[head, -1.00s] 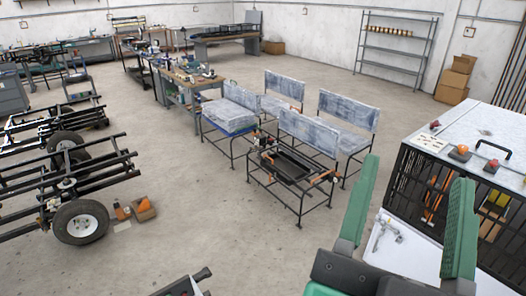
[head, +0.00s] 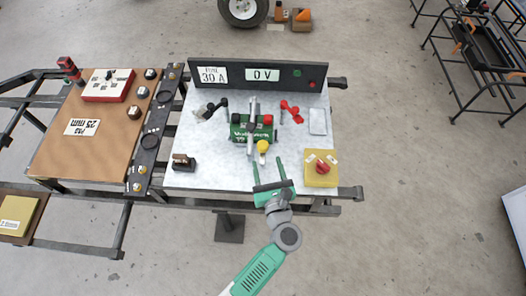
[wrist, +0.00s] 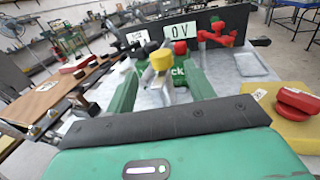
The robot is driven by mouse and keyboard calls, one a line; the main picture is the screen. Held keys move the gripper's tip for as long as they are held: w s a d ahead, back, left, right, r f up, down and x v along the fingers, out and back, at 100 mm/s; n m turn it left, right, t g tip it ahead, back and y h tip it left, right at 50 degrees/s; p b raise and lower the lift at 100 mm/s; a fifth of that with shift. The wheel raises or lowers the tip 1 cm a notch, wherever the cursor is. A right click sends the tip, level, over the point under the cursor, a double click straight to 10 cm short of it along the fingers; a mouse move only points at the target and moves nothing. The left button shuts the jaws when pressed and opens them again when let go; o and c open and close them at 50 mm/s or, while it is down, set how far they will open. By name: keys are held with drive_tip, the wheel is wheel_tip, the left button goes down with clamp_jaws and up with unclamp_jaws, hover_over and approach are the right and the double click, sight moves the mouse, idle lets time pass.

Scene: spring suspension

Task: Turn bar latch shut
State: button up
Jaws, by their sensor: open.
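A green block with white lettering (head: 240,133) sits in the middle of a light work plate (head: 200,150). A grey bar (head: 253,112) lies across it, with a yellow knob (head: 262,146) at its near end. The knob also shows in the wrist view (wrist: 162,60). My gripper (head: 268,165) is open and empty on the near side of the block. In the wrist view its green fingers (wrist: 160,78) stand left and right of the knob. I cannot tell whether the knob is between the fingertips or just beyond them.
A panel reading "0 V" (head: 262,75) stands behind the block. A black clamp (head: 217,106) and a red clamp (head: 291,112) flank it. A yellow box with a red rotary switch (head: 321,170) is at right, a small dark block (head: 184,162) at left.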

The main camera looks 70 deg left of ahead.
sight(264, 150)
drive_tip(key=a, duration=0.2)
drive_tip(key=w+a+b, duration=0.1)
drive_tip(key=a, duration=0.2)
drive_tip(key=a+b, duration=0.1)
drive_tip(key=a, duration=0.1)
drive_tip(key=shift+w+a+r, duration=0.15)
drive_tip(key=shift+w+a, duration=0.15)
drive_tip(key=shift+a, duration=0.05)
drive_tip(key=c, duration=1)
